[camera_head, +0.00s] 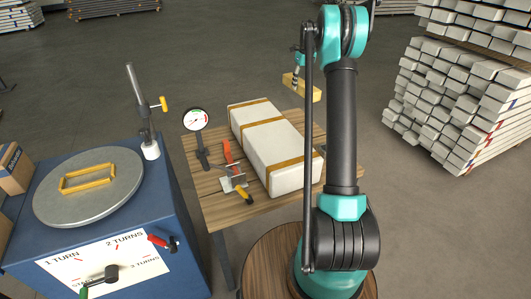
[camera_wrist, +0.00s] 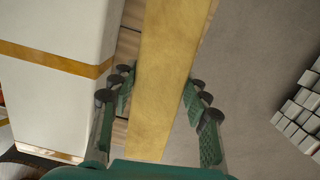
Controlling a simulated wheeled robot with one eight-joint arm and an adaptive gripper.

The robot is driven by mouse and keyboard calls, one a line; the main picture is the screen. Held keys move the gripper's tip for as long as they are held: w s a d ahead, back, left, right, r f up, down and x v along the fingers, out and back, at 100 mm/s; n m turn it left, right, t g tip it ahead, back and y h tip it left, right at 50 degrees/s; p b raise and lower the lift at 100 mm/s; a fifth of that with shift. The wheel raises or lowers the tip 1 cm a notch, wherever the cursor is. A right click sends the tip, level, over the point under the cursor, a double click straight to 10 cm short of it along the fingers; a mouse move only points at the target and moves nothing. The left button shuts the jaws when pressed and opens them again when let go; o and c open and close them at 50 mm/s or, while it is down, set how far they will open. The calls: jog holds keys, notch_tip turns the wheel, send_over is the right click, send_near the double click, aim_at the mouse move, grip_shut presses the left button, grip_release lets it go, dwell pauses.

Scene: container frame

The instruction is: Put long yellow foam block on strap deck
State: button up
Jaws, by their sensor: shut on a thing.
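My gripper (camera_wrist: 162,88) is shut on a long yellow foam block (camera_wrist: 165,60), with a finger on either side of it. The block runs from the top of the wrist view down to my palm. In the head view the block (camera_head: 302,88) hangs near the back right edge of a slatted wooden deck (camera_head: 205,178), and my gripper (camera_head: 296,78) is small and partly hidden there. A big white block with tan straps (camera_head: 262,140) lies on the deck. In the wrist view it stands left of the held block, with a strip of deck between.
A dial gauge (camera_head: 196,120) and red-handled clamp (camera_head: 230,160) stand on the deck's left. A blue turntable cabinet (camera_head: 185,215) with a yellow frame (camera_head: 88,178) on its disc is at left. Stacked white bars (camera_head: 465,100) stand at right. Grey floor lies between.

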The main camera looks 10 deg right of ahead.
jog(key=shift+w+d+f+m, duration=0.2)
jog(key=shift+f+m, duration=0.15)
jog(key=shift+m, duration=0.25)
notch_tip(320, 180, down, 20)
jog(key=shift+r, duration=0.1)
jog(key=o, duration=0.9)
jog(key=shift+o, duration=0.2)
